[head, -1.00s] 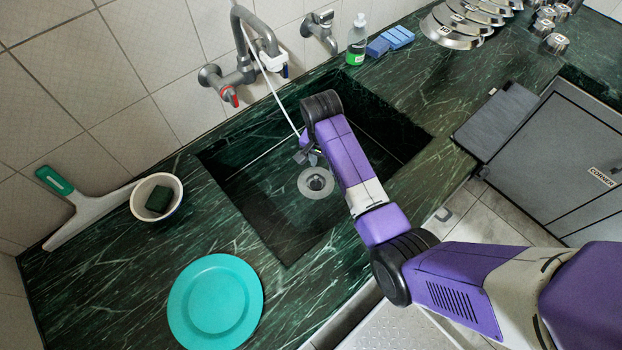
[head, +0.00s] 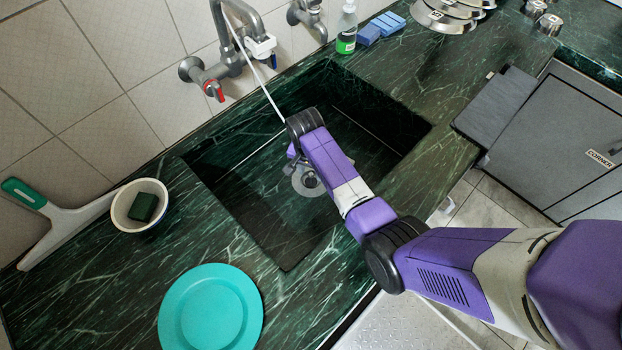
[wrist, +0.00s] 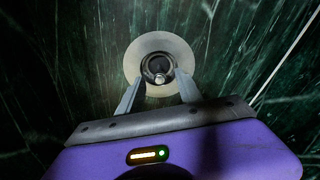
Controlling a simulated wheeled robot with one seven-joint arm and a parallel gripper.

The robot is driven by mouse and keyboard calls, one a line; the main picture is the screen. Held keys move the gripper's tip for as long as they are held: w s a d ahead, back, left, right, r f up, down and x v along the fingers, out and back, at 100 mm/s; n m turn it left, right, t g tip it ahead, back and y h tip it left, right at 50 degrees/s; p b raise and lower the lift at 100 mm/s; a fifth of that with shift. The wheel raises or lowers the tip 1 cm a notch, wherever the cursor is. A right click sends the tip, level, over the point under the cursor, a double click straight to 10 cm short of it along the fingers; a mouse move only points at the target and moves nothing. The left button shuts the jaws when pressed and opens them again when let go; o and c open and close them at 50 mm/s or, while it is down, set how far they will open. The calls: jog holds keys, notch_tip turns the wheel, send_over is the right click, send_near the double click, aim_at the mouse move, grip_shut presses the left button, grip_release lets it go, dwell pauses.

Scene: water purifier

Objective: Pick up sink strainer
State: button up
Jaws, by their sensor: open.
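The sink strainer (wrist: 158,66) is a dark round piece with a small light knob, inside a pale drain ring on the sink floor. In the head view the strainer (head: 310,180) is partly hidden by my gripper. My gripper (wrist: 159,78) points down into the sink, open and empty. In the wrist view its two fingers reach toward the strainer, one on each side of the knob. I cannot tell how much height lies between fingertips and strainer.
The dark green sink (head: 285,255) has walls around the gripper. A faucet (head: 232,65) with a thin white tube reaching into the basin stands behind. A bowl with a sponge (head: 120,212), a squeegee (head: 60,228) and a teal plate (head: 210,308) lie left; a soap bottle (head: 347,28) stands behind.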

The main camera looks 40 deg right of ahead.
jog(key=shift+f, duration=0.6)
grip_shut()
